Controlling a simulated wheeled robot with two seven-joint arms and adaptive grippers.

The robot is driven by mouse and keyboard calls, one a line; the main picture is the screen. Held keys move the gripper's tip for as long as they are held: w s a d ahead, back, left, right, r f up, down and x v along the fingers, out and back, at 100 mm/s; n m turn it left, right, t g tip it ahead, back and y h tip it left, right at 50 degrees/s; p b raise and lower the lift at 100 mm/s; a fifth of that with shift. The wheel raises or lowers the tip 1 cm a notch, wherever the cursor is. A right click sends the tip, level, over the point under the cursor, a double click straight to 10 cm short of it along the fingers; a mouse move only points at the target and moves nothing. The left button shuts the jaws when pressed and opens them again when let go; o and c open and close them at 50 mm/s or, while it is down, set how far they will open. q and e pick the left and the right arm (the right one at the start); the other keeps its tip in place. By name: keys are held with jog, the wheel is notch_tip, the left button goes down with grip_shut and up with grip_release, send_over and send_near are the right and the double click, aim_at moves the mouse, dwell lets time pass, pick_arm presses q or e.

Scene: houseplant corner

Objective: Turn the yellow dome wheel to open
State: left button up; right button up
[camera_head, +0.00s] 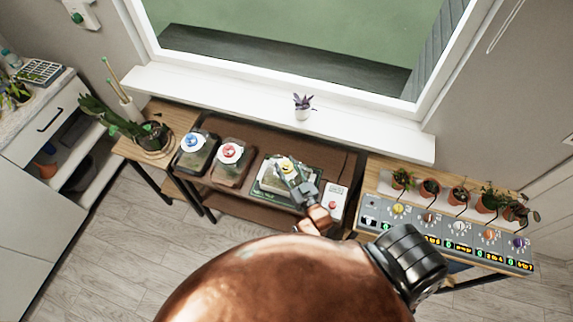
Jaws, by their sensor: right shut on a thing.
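The yellow dome wheel (284,161) sits on top of a clear, box-like dome (266,179) on the brown shelf table below the window. Only a small part of the wheel shows, because my right gripper covers it. My right gripper (287,167) reaches down onto the wheel from the lower right and is shut on it. The fingertips are small in the picture, and their exact hold on the rim is hard to see. The dome stands on a dark green base. My left gripper is not in view.
Domes with a blue wheel (193,140) and a red wheel (231,152) stand to the left. A white box with a red button (333,204) stands close on the right. Further right are a control panel (440,235) and several potted plants. A small purple plant (302,105) is on the sill.

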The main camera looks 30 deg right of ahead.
dwell(0.3)
jog(key=o, duration=1.2)
jog(key=s+a, duration=0.1)
jog(key=s, duration=1.1)
